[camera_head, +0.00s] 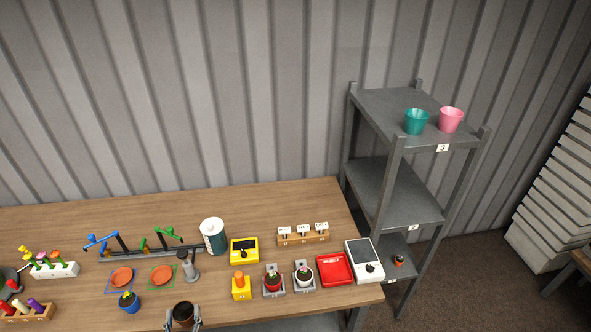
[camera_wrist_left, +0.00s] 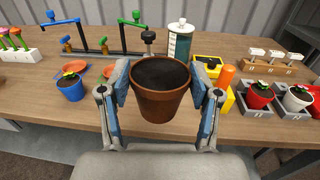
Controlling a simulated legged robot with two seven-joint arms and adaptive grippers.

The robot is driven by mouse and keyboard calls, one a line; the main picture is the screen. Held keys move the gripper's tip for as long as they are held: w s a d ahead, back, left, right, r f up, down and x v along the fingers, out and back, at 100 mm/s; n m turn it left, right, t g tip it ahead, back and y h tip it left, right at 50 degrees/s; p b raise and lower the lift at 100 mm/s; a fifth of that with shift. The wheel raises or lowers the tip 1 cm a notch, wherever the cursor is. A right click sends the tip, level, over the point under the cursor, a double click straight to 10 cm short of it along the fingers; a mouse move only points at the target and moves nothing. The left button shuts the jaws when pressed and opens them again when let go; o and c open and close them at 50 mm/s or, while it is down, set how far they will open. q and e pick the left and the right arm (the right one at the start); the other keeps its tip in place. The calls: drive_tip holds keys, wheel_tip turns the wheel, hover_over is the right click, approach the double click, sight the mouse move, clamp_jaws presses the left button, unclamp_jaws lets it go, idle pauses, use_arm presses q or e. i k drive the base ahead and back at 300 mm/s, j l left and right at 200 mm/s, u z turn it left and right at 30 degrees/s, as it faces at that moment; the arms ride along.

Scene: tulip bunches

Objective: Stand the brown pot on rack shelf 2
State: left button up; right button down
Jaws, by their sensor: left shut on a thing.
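The brown pot (camera_head: 183,315) is full of dark soil and shows at the bottom of the head view. In the left wrist view the brown pot (camera_wrist_left: 160,97) is upright between the two fingers of my left gripper (camera_wrist_left: 163,90), which is shut on it near the table's front edge. In the head view my left gripper (camera_head: 183,323) is partly cut off by the lower edge. The rack's shelf 2 (camera_head: 400,197) is the middle shelf at the right, with its label on the front edge, and its visible surface is empty. My right gripper is not in view.
The top shelf (camera_head: 385,105) holds a teal pot (camera_head: 416,121) and a pink pot (camera_head: 451,119). A small potted plant (camera_head: 398,260) stands on the lower shelf. A white scale (camera_head: 364,260), red tray (camera_head: 335,268) and potted plants (camera_head: 273,281) crowd the table's right end.

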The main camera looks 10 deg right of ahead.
sight(403, 206)
drive_tip(key=l+z, duration=0.15)
drive_tip(key=l, duration=0.4)
drive_tip(key=i+l+z, duration=0.1)
drive_tip(key=l, duration=0.5)
drive_tip(key=l+z, duration=0.15)
drive_tip(key=l, duration=0.4)
drive_tip(key=i+l+z, duration=0.15)
drive_tip(key=l, duration=0.4)
